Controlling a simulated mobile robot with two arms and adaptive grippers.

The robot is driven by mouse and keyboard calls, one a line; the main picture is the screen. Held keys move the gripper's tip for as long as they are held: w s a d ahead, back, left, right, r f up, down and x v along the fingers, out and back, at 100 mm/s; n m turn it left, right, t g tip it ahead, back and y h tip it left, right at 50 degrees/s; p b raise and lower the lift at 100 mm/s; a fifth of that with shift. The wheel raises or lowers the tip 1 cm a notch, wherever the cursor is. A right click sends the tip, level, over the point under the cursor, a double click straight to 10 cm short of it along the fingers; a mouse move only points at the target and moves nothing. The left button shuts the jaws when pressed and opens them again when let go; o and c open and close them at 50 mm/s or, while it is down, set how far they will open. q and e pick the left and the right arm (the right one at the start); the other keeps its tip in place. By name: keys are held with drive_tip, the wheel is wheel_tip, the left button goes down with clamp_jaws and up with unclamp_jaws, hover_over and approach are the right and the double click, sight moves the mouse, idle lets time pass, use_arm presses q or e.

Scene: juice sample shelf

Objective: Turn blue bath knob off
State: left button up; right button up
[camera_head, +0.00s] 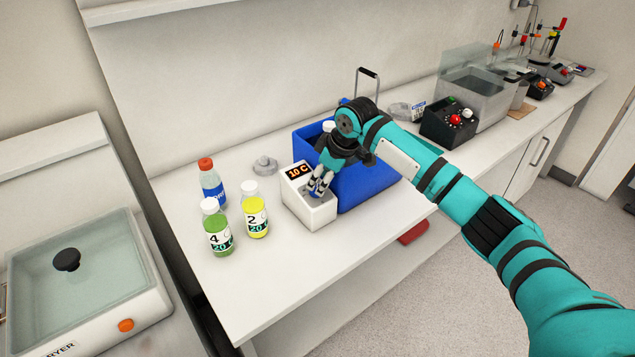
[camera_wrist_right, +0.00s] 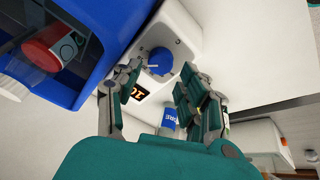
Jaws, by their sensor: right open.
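The blue knob (camera_wrist_right: 160,61) is on the white control box (camera_wrist_right: 178,30) of the blue bath (camera_head: 372,192). A pale mark shows on the knob's face in the right wrist view. The white control box (camera_head: 310,211) has a display (camera_head: 298,171) reading "10 C" in the head view. My right gripper (camera_head: 319,187) points down at the box and mostly hides the knob there. In the right wrist view the right gripper (camera_wrist_right: 160,70) is open, with one finger on each side of the knob. Contact cannot be told. My left gripper is not in view.
A green bottle (camera_head: 217,228), a yellow bottle (camera_head: 255,210) and a red-capped bottle (camera_head: 212,185) stand left of the box. A red-and-white container (camera_wrist_right: 52,47) is inside the bath. A black device (camera_head: 449,122) stands farther right. The front counter is clear.

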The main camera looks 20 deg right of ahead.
sight(318, 186)
drive_tip(key=x, duration=0.3)
drive_tip(key=shift+a+f, duration=0.1)
drive_tip(key=shift+w+f, duration=0.15)
drive_tip(key=shift+f, duration=0.15)
clamp_jaws()
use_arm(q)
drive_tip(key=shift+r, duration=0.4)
